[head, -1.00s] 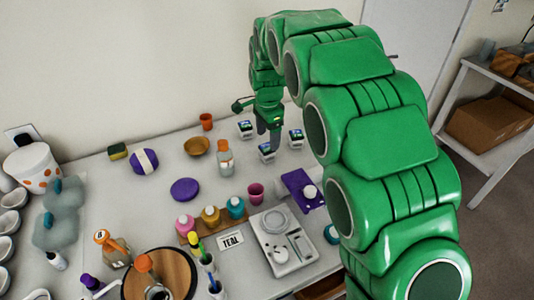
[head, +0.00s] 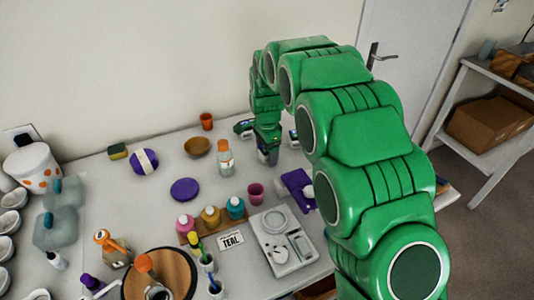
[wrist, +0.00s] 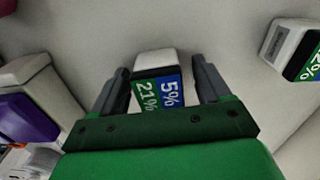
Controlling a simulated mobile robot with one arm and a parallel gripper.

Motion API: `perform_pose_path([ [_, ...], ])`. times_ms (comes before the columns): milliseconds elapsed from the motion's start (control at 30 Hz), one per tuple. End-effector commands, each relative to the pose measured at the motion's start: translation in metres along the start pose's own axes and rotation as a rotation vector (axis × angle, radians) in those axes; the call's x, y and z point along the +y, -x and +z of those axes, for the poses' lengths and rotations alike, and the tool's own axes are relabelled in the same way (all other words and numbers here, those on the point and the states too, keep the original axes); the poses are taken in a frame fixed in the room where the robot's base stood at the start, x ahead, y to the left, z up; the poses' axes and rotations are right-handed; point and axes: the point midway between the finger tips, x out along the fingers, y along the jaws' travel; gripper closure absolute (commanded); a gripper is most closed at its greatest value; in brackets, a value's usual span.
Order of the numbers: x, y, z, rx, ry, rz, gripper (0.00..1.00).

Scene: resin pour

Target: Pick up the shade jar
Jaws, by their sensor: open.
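My gripper (wrist: 160,78) is open, well behind and right of these jars. In the wrist view its two fingers are on either side of a small white block with a green and blue display (wrist: 157,92) reading 21% and 5%. I cannot tell whether they touch it. In the head view my gripper (head: 267,150) partly hides this block.
A similar display block (wrist: 295,48) is close on the right. A purple stand (head: 297,182) is in front of my gripper, and a clear bottle with an orange cap (head: 225,160) is to its left. A white scale (head: 282,240) is nearer. Bare table surrounds the purple disc (head: 184,190).

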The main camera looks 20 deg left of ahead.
Motion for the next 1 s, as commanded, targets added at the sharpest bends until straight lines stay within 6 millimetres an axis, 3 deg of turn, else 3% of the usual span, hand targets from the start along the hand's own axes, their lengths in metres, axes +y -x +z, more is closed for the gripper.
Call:
perform_pose_path([
  [233, 0.0, -0.002, 0.0, 0.0, 0.0, 0.0, 0.26],
  [600, 0.001, -0.002, 0.0, 0.0, 0.0, 0.001, 0.82],
  [1000, 0.0, 0.008, -0.001, 0.001, -0.001, 0.0, 0.82],
])
